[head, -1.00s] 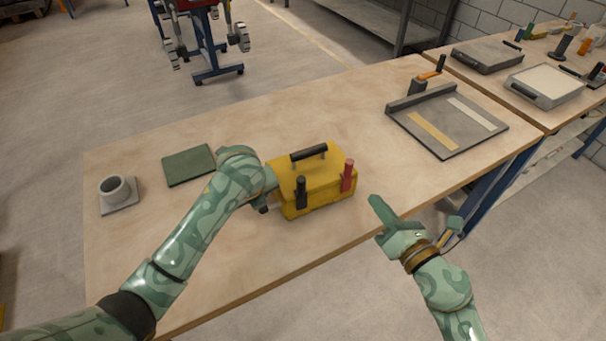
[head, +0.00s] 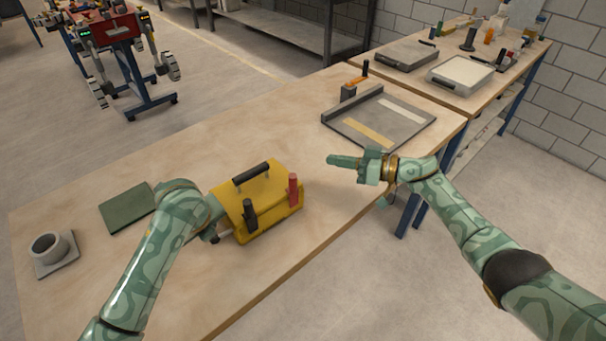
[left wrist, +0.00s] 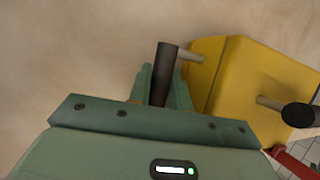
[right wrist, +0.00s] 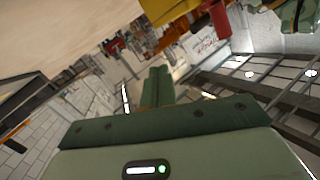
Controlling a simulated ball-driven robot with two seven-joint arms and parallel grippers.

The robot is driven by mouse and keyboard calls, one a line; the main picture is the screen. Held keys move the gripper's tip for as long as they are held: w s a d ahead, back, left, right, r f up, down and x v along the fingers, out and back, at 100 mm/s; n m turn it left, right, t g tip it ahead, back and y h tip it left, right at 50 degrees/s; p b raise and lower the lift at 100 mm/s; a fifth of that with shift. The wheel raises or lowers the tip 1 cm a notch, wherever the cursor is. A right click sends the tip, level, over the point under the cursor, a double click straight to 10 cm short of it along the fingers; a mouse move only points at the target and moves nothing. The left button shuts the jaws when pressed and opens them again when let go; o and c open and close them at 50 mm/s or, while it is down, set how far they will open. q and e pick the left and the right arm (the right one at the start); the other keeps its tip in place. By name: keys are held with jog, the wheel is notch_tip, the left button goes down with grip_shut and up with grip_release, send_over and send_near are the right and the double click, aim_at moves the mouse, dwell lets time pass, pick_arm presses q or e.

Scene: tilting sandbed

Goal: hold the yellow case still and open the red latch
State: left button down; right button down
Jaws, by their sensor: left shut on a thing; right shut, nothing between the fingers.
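The yellow case (head: 272,213) stands upright on the wooden table near its front edge. A black handle (head: 250,173) is on its top. The red latch (head: 294,189) stands upright at its front right, beside a black latch (head: 249,214). My left gripper (head: 213,233) is at the case's left side; in the left wrist view its fingers are shut on a dark side bar (left wrist: 165,65) joined to the case by a metal rod. My right gripper (head: 332,160) is shut and empty, right of the red latch and apart from it. The red latch also shows in the right wrist view (right wrist: 218,18).
A green mat (head: 127,207) and a grey cup-like holder (head: 48,250) lie left of the case. A grey tray (head: 350,130) with two strips is at the table's far right. A second table with instruments stands beyond. Bare tabletop lies behind the case.

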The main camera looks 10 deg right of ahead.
aim_at(292, 189)
jog(key=s+m, duration=0.1)
jog(key=m, duration=0.3)
jog(key=s+m+g+y, duration=0.1)
jog(key=m, duration=0.3)
jog(key=s+m+y, duration=0.1)
jog(key=m, duration=0.4)
jog(key=shift+d+f+g, duration=0.2)
jog(key=shift+d+g, duration=0.1)
jog(key=shift+g, duration=0.1)
jog(key=a, duration=0.9)
jog(key=shift+s+a, duration=0.25)
jog(key=shift+s, duration=0.1)
